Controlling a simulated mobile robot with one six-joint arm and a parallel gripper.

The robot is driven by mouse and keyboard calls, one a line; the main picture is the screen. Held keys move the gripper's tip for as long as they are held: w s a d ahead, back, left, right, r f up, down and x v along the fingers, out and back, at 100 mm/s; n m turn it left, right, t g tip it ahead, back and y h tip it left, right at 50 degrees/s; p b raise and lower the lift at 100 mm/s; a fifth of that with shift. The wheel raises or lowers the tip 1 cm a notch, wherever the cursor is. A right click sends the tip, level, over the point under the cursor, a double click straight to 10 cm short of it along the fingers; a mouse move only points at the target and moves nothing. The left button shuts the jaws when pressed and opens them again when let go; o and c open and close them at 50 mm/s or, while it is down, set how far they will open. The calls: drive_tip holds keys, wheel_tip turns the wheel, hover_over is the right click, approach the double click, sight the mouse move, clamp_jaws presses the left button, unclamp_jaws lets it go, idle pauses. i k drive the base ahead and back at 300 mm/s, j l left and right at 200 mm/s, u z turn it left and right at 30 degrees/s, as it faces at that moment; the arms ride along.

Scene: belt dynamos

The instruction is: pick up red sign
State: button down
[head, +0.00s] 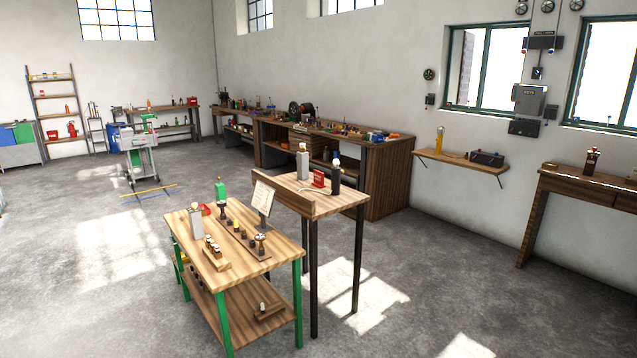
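A small red upright piece (318,178), which looks like the red sign, stands on the tall wooden table (335,197) with black legs. Its face is too small to read. It stands between a grey bottle-shaped item (302,162) on its left and a dark bottle-shaped item (336,175) on its right, close to both. A raised wooden board (283,193) runs along the table's left edge. My gripper is not in view.
A lower table with green legs (296,300) stands in front, holding a pale sign board (263,198), a grey block (196,222) and several small parts. A long workbench (390,175) is behind. Open concrete floor (430,270) lies to the right.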

sight(318, 177)
drive_tip(key=i+z, duration=0.4)
drive_tip(key=i, duration=1.5)
drive_tip(key=i+l, duration=0.1)
drive_tip(key=i, duration=0.55)
drive_tip(key=i+l+u, duration=0.1)
drive_tip(key=i, duration=0.55)
drive_tip(key=i+l+u, duration=0.1)
drive_tip(key=i, duration=0.5)
drive_tip(key=i+u, duration=0.25)
drive_tip(key=u, duration=0.2)
drive_tip(key=i+l+u, duration=0.15)
drive_tip(key=u, duration=0.25)
drive_tip(key=i+l+u, duration=0.25)
drive_tip(key=u, duration=0.2)
drive_tip(key=i+l+u, duration=0.3)
drive_tip(key=u, duration=0.15)
